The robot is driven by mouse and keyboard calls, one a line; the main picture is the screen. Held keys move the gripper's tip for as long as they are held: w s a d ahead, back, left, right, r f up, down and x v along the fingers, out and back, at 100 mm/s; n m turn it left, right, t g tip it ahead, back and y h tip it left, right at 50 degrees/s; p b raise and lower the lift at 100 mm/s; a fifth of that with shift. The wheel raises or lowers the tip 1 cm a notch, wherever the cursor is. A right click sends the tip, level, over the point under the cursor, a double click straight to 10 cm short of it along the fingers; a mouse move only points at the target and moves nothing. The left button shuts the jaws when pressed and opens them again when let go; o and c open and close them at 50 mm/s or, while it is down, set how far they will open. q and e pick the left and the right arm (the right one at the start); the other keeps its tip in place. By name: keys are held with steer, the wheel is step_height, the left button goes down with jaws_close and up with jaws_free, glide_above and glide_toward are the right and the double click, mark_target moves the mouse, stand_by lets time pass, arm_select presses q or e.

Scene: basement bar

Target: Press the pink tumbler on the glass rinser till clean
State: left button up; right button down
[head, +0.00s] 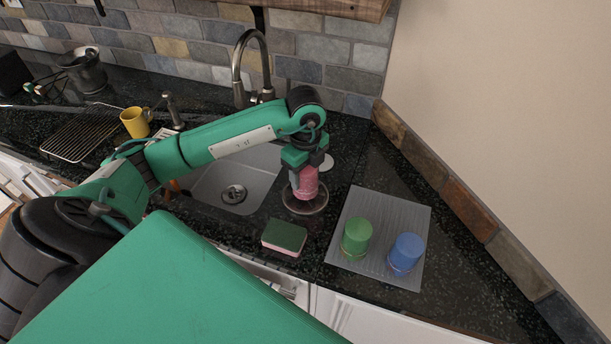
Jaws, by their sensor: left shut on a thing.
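The pink tumbler (307,184) is in the jaws of my left gripper (304,172), which is shut on it from above. The tumbler is over the round glass rinser (305,207), at the right side of the sink. Its lower end meets or nearly meets the rinser; I cannot tell whether it is pressed down. The tumbler's upper part is hidden by the gripper. My right gripper does not show.
A green tumbler (356,238) and a blue tumbler (405,254) stand on a grey ribbed mat (384,204) to the right. A sponge (284,237) lies in front of the rinser. The sink (215,187), faucet (239,66), yellow mug (134,122) and wire rack (85,132) are leftward.

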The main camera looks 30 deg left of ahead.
arm_select(q)
steer(key=shift+r+p, duration=1.55)
steer(key=shift+r, duration=1.2)
steer(key=shift+f, duration=0.1)
